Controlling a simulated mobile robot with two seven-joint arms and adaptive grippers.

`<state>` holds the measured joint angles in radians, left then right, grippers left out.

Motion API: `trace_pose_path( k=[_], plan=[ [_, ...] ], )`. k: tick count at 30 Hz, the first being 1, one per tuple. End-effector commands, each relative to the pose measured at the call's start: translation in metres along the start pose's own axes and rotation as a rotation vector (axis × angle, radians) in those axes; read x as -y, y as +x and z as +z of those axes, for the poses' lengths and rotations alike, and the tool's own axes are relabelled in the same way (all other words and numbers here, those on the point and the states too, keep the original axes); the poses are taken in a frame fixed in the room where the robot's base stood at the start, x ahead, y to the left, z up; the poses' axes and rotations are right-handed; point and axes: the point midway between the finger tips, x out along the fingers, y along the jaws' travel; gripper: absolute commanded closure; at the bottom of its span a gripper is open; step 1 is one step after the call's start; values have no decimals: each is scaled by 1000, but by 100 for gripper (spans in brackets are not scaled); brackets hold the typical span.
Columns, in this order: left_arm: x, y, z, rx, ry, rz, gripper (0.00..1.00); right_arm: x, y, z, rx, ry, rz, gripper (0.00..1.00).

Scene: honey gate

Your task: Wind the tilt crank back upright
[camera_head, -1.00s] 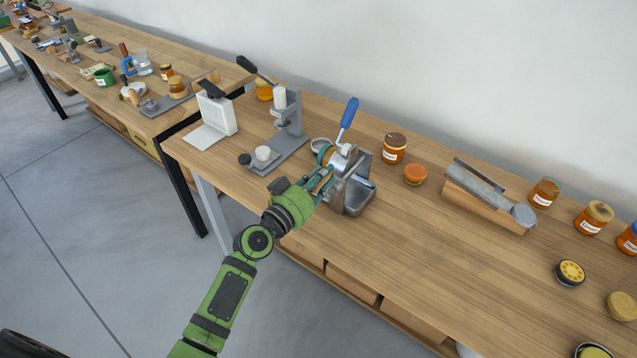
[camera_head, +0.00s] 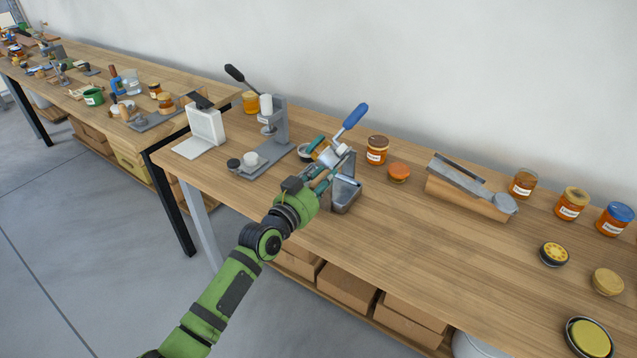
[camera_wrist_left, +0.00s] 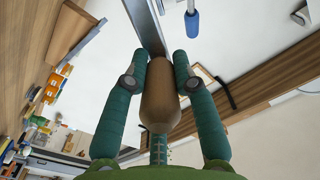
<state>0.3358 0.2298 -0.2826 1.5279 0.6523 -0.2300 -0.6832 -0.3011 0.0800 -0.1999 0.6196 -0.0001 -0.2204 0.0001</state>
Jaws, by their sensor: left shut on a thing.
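The tilt device is a grey metal stand (camera_head: 346,195) near the front edge of the bench. Its tilting head (camera_head: 335,154) is silver, and a blue-gripped lever (camera_head: 356,115) rises from it, leaning right. My left gripper (camera_head: 325,175) is at the front of the stand, partly covering the device. In the left wrist view its two green fingers (camera_wrist_left: 160,82) close on both sides of a brown wooden crank handle (camera_wrist_left: 160,102). A grey metal bar (camera_wrist_left: 146,28) runs beside the handle's far end. The crank's pivot is hidden. My right gripper is out of view.
A grey press (camera_head: 279,130) stands just left of the device. A wooden block with a metal tool (camera_head: 468,196) is further right. The bench front right of the arm is clear.

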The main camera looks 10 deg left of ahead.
Motion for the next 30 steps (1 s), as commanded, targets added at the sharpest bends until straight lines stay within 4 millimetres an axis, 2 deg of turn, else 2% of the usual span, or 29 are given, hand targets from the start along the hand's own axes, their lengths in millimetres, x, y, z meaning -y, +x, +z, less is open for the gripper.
trace_pose_path(
  k=[30],
  plan=[
    [-39, 3, 22, 0, 504, 7, 100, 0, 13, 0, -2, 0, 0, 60]
  ],
)
